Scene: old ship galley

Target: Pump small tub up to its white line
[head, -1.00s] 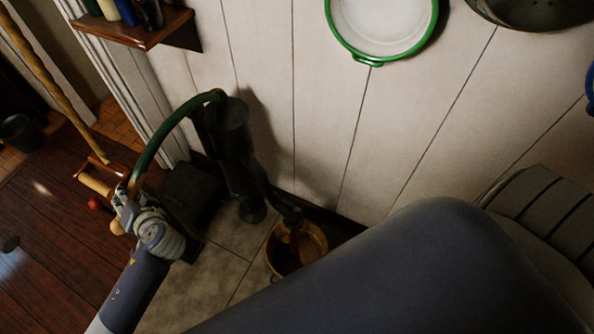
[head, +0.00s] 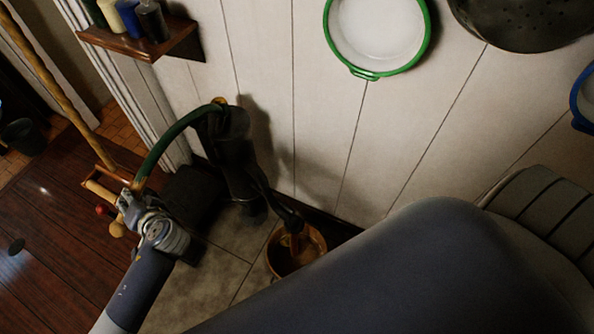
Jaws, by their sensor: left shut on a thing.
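A dark hand pump (head: 238,165) stands against the wall. Its green curved handle (head: 177,137) runs from the pump's top down to the left. My left gripper (head: 135,196) is at the handle's lower end and shut on it. The pump's spout (head: 289,220) points down over a small copper-coloured tub (head: 312,245) on the tiled floor. A reddish-brown stream seems to show below the spout. The tub's front is hidden by my arm, and I cannot make out a white line. My right gripper is not in view.
A wooden shelf (head: 150,50) with bottles is on the wall at upper left. A green-rimmed white pan (head: 376,35) and a dark colander (head: 530,22) hang on the wall. A dark box stands beside the pump.

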